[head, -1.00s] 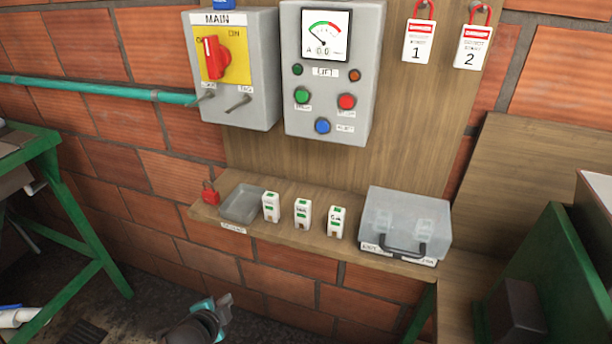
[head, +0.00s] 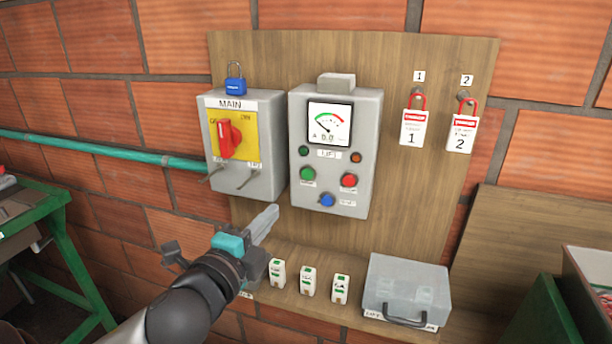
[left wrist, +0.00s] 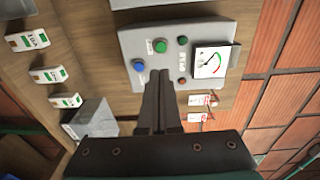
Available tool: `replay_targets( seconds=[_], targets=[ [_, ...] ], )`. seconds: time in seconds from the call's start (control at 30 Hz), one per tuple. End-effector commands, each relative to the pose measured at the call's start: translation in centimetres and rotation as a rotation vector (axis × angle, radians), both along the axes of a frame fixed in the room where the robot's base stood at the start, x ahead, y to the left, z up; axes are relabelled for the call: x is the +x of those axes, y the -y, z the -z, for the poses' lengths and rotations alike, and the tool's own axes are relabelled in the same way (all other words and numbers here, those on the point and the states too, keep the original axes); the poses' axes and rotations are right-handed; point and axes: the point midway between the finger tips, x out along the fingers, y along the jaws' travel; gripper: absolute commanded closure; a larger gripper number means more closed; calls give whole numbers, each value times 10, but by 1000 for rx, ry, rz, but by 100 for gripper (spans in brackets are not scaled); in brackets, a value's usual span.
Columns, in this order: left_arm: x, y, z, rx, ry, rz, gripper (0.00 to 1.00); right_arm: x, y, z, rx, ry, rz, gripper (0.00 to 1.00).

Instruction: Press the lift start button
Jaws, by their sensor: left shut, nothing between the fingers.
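The grey lift control box (head: 364,120) is mounted on a wooden board, with a dial gauge above its buttons. Its green button (head: 307,174) is at the left, the red button (head: 348,180) at the right and the blue button (head: 327,200) below. The small button labels are too blurred to read. My left gripper (head: 266,223) is shut and empty, below and left of the box, apart from it. In the left wrist view, the shut fingers (left wrist: 158,92) point toward the box; the green button (left wrist: 160,46) and blue button (left wrist: 139,66) show, and the red one is hidden. My right gripper is out of view.
The MAIN switch box (head: 265,180) with a red handle and blue padlock (head: 235,86) stands left of the lift box. Two tagged padlocks hang at right. Below, a shelf holds several white-and-green blocks and a clear-lidded case (head: 405,285). A green bench is at left.

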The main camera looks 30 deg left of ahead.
Motion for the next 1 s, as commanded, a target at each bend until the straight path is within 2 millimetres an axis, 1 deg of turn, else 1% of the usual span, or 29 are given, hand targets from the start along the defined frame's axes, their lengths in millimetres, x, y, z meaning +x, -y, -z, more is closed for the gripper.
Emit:
replay_targets(
  seconds=[0.07, 0.47, 0.57, 0.73, 0.8, 1.0],
  targets=[
    [-1, 1, -3, 5, 4, 2, 100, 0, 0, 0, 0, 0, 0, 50],
    [2, 0, -2, 4, 4, 2, 100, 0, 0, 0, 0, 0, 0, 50],
    [9, -1, -2, 4, 6, 2, 100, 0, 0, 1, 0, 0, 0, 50],
    [27, -4, -2, 4, 7, 2, 100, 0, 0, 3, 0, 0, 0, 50],
    [29, -4, 1, 2, 12, 4, 100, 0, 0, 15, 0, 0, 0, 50],
    [36, -6, 1, -5, 16, 3, 100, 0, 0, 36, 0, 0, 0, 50]
  ],
)
